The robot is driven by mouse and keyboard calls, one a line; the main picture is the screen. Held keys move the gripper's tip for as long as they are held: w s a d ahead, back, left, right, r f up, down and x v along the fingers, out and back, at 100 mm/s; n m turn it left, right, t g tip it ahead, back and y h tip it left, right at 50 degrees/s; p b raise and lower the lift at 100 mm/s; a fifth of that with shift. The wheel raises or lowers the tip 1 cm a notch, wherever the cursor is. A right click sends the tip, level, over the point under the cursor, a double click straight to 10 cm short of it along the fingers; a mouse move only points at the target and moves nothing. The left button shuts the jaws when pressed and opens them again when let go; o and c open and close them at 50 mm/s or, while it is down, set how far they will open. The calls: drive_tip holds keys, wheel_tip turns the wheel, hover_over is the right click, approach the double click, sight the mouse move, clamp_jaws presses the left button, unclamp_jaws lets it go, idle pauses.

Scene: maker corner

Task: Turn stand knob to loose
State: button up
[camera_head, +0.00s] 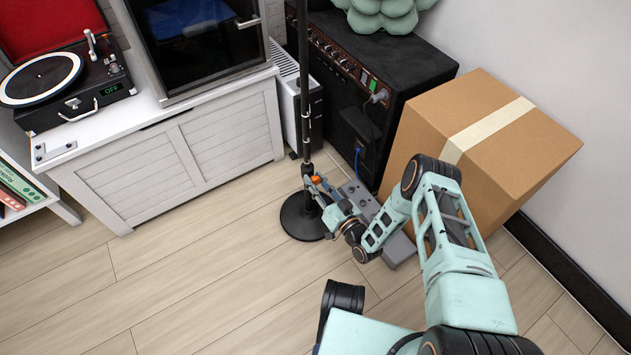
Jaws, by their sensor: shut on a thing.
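A black stand with a thin upright pole (304,90) and a round base (299,218) stands on the floor in the middle of the view. My gripper (313,183) is low on the stand, at the right side of its pole just above the base. It is shut on the stand knob there. The knob is small and mostly hidden by the fingers, and its turned position cannot be told. An orange patch shows at the fingers.
A black amplifier (424,66) stands behind the stand, and a taped cardboard box (480,135) leans at the right. A white cabinet (185,155) with a turntable (65,80) is at the left. A white heater (291,100) is beside the pole. Front-left floor is clear.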

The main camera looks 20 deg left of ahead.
sight(315, 178)
drive_tip(key=shift+n, duration=3.1)
drive_tip(key=o, duration=1.2)
drive_tip(key=shift+r, duration=5)
